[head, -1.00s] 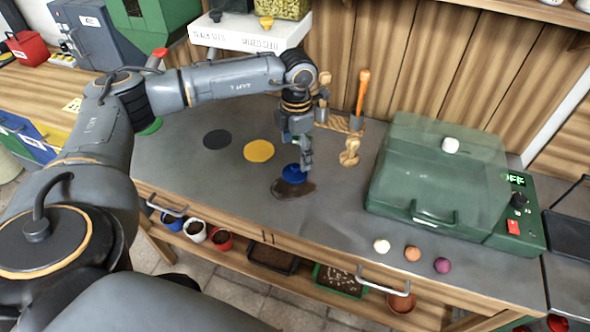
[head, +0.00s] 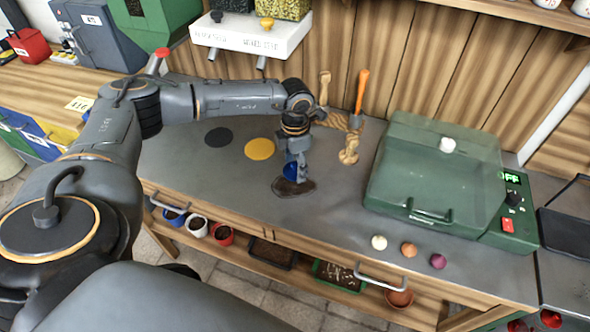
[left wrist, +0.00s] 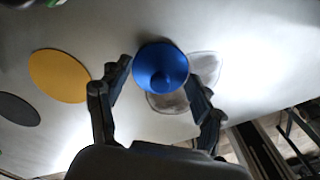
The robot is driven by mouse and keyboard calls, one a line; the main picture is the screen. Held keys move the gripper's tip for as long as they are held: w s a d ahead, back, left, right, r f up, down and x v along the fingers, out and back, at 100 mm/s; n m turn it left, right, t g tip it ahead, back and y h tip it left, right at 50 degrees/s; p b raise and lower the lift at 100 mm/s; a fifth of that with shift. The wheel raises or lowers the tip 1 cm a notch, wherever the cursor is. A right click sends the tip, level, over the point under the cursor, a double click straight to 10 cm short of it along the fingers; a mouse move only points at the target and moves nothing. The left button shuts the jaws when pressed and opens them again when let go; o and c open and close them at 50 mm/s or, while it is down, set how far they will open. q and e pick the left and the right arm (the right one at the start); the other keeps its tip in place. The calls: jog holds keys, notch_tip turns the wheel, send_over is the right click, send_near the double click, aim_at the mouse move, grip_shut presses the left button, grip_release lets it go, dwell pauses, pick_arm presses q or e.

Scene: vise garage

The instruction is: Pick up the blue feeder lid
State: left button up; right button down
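The blue feeder lid (head: 290,171) is at the dark patch on the grey worktop, partly hidden by my left gripper (head: 298,172). In the left wrist view the lid (left wrist: 160,66) is a round blue cone with a small knob on top. It lies between the two fingertips of my left gripper (left wrist: 159,72). The fingers stand apart, one on each side of the lid, with a narrow gap visible beside it. Whether the fingertips are level with the lid is hard to tell. My right gripper is not in view.
A yellow disc (head: 260,149) and a black disc (head: 218,137) lie left of the lid. A wooden holder with an orange-handled tool (head: 361,92) stands behind right. A green machine (head: 432,190) is to the right, with three small balls before it. A white seed feeder (head: 250,37) hangs behind.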

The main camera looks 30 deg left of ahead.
pick_arm(q)
jog(key=shift+s, duration=0.15)
jog(key=c, duration=1.1)
grip_shut()
